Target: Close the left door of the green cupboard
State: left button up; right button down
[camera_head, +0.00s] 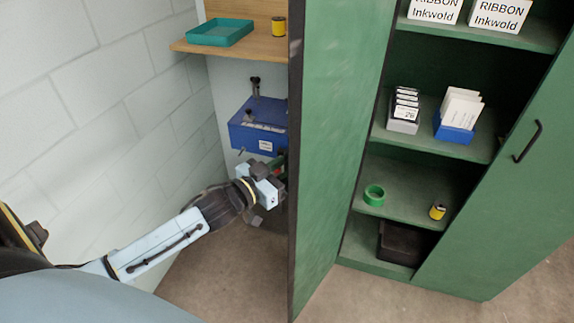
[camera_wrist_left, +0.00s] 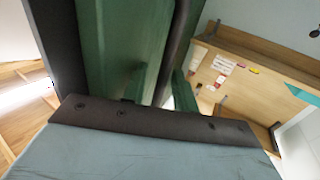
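The green cupboard (camera_head: 480,148) stands at the right. Its left door (camera_head: 340,130) is wide open, swung out toward me, with its inner face showing. Its right door (camera_head: 510,200) looks shut over its side and has a dark handle (camera_head: 527,141). My left gripper (camera_head: 276,182) is at the outer side of the left door, close to it, its tips partly hidden by the door edge. In the left wrist view, the green door (camera_wrist_left: 110,45) fills the upper middle, with a dark curved bar, seemingly its handle (camera_wrist_left: 178,45), in front of the gripper.
A wooden shelf (camera_head: 255,46) with a teal tray (camera_head: 220,32) and a blue box (camera_head: 258,125) stand behind my left gripper. A block wall (camera_head: 100,110) is at the left. The floor (camera_head: 225,265) below the arm is clear.

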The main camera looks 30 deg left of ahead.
pick_arm(q)
grip_shut()
pick_arm(e)
jog(key=shift+a, duration=0.15)
pick_arm(q)
jog(key=shift+d, duration=0.1)
